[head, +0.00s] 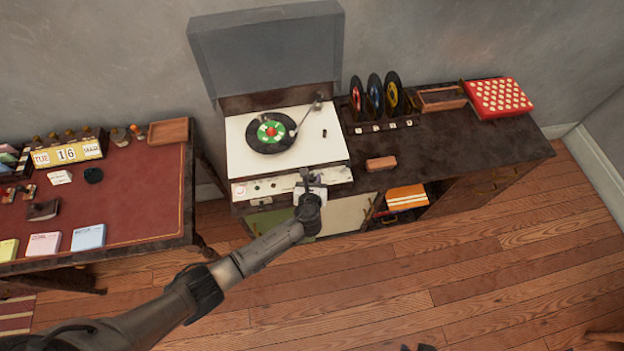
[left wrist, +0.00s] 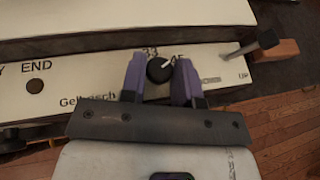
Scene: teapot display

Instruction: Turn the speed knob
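The speed knob (left wrist: 160,69) is a small round black knob with a white pointer line, on the white front panel (left wrist: 88,82) of the record player. The marks 33 and 45 are printed just behind it. My left gripper (left wrist: 159,75) has its two purple fingers on either side of the knob, and both look to be touching it. In the head view my left gripper (head: 309,182) is at the right part of the panel and hides the knob.
The record player (head: 240,150) has its lid up and a record (head: 271,133) on it. A lever (left wrist: 262,43) stands right of the knob in the left wrist view. A brown block (head: 381,164) lies on the cabinet to the right. A red desk (head: 125,195) stands left.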

